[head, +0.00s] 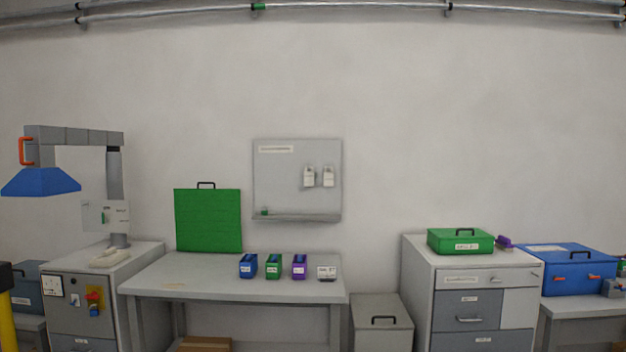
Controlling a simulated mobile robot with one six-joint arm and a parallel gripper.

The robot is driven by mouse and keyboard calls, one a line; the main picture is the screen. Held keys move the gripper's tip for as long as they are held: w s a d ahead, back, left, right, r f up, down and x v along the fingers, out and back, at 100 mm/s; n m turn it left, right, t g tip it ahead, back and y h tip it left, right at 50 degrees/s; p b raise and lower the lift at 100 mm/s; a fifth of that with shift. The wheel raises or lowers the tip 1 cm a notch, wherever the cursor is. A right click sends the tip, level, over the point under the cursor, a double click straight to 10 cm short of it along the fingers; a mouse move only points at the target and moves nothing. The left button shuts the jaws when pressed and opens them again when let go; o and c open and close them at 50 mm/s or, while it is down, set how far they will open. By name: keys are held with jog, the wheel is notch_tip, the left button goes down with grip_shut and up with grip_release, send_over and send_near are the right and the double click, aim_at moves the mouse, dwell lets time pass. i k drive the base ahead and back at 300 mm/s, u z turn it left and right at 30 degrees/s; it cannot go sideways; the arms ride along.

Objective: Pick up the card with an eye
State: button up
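Two small white tag-like cards hang side by side on the grey wall board: a left card (309,177) and a right card (328,177). A small white sign-like card (327,272) stands on the workbench, right of the coloured boxes. The marks on all of these are too small to read, so I cannot tell which one bears an eye. My gripper is not in view.
The workbench (160,287) holds a green panel (208,220) and blue (248,265), green (273,266) and purple (299,266) boxes. A grey bin (382,325) stands beside it. A drawer cabinet (450,270) is right; a blue hood (40,182) hangs left.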

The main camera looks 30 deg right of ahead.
aim_at(308, 176)
jog(key=i, duration=0.95)
jog(key=u, duration=0.05)
